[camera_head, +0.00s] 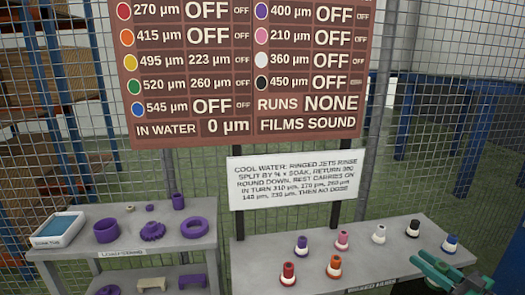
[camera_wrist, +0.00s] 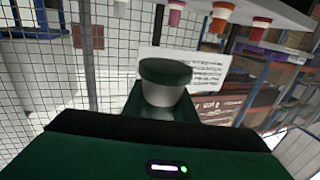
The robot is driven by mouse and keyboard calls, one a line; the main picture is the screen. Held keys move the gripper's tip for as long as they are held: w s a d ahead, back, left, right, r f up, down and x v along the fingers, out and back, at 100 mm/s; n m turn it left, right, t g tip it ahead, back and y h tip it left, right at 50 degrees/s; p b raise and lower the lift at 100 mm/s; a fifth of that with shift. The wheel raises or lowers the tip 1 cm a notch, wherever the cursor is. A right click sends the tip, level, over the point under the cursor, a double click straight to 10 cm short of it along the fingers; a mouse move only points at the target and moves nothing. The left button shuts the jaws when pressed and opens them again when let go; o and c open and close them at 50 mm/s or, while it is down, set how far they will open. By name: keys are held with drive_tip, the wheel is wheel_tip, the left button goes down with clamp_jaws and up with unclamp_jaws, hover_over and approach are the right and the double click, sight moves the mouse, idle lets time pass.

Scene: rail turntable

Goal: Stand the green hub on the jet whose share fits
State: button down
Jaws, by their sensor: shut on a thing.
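My gripper (camera_head: 432,268), green, is at the front right corner of the right table, partly cut off by the picture edge. In the wrist view my gripper (camera_wrist: 165,105) is shut on a piece with a dark green round end and a pale grey-white body, seemingly the green hub (camera_wrist: 166,72). It is hard to make out in the head view. On the right table stand small upright pieces: red (camera_head: 288,273), orange (camera_head: 334,266), purple (camera_head: 301,245), pink (camera_head: 342,240), white (camera_head: 379,234), black (camera_head: 412,228) and blue (camera_head: 450,243).
A board (camera_head: 240,70) lists colours; green reads 520 µm, 260 µm; in water 0 µm. A white sign (camera_head: 293,180) gives split rules, ending "then no dose". The left table (camera_head: 75,252) holds purple parts and a blue-topped tray (camera_head: 59,229). Wire mesh stands behind.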

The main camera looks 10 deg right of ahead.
drive_tip(key=w+a+r, duration=0.2)
drive_tip(key=w+a, duration=0.9)
drive_tip(key=w+a+r+h, duration=0.1)
drive_tip(key=w+a+r, duration=0.1)
drive_tip(key=w+a, duration=0.9)
drive_tip(key=shift+m, duration=0.4)
drive_tip(key=shift+w+r, duration=0.1)
drive_tip(key=shift+d, duration=0.15)
